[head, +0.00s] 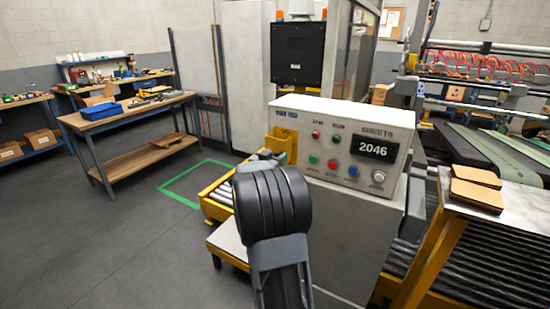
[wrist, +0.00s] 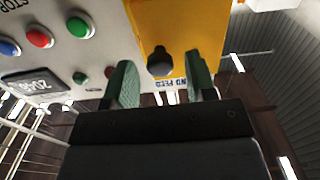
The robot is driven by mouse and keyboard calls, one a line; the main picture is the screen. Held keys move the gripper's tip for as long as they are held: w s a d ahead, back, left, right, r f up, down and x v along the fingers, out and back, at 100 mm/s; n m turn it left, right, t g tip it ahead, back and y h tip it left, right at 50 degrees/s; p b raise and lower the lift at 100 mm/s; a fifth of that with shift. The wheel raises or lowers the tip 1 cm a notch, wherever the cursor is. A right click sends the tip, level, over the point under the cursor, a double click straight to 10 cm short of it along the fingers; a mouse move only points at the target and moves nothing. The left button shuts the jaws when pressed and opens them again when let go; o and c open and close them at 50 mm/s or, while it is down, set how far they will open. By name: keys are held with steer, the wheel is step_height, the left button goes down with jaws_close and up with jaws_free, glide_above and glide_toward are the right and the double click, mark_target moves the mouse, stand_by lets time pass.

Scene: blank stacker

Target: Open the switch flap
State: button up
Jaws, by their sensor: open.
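The switch flap (head: 284,146) is a yellow plate at the left end of the white control box in the head view. In the wrist view the yellow flap (wrist: 178,25) fills the top middle, with a black knob (wrist: 160,63) at its lower part. My gripper (wrist: 162,82) is open, with one green finger on each side of the knob's position and visible gaps to it. Contact with the knob does not show. In the head view my dark arm hides most of the gripper just left of the flap. The flap appears shut over the panel.
The control box (head: 338,180) carries several coloured buttons and a display reading 2046. A dark monitor (head: 298,53) stands behind it. A yellow roller conveyor (head: 218,196) lies low to the left. Cardboard pieces (head: 477,194) lie on a table at right. Open floor lies left.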

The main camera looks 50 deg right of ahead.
jaws_close()
stand_by(0.5)
